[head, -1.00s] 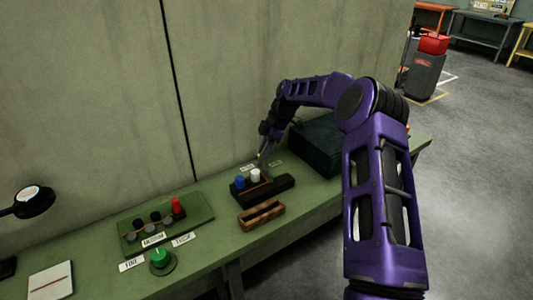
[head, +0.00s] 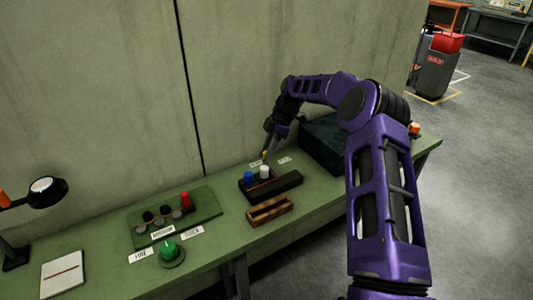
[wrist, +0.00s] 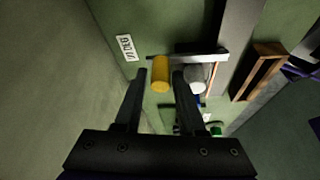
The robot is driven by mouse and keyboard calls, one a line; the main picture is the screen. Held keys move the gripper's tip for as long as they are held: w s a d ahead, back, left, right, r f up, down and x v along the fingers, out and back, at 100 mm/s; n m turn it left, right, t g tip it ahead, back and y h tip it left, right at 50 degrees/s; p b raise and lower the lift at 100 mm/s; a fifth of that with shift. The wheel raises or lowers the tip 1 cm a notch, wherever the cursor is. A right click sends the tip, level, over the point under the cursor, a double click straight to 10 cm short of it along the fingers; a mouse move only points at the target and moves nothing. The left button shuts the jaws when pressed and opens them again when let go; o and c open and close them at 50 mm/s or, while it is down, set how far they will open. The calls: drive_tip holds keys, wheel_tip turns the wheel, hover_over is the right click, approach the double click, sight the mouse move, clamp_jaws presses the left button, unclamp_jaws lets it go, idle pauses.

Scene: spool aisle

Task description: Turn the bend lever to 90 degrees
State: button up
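The bending fixture (head: 285,187) is a dark block on the green bench, with a blue peg (head: 248,177) and a white peg (head: 264,172). In the wrist view, a yellow cylinder (wrist: 160,75), which looks like the lever's handle, stands beside the pale peg (wrist: 194,77). My gripper (head: 266,155) is over the back of the fixture. In the wrist view my gripper (wrist: 160,71) is open, its fingers on either side of the yellow cylinder with gaps showing. I cannot tell how deep the cylinder is between them. The lever's angle is not readable.
A wooden tray (head: 270,209) lies in front of the fixture. A dark box (head: 325,143) stands to the right, close to my arm. At left are a green board (head: 150,235) with pegs, a green knob (head: 168,249) and a lamp (head: 45,190). The wall rises behind.

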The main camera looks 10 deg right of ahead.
drive_tip(key=shift+o, duration=1)
drive_tip(key=p+v, duration=0.2)
drive_tip(key=v, duration=1.5)
drive_tip(key=shift+r, duration=0.25)
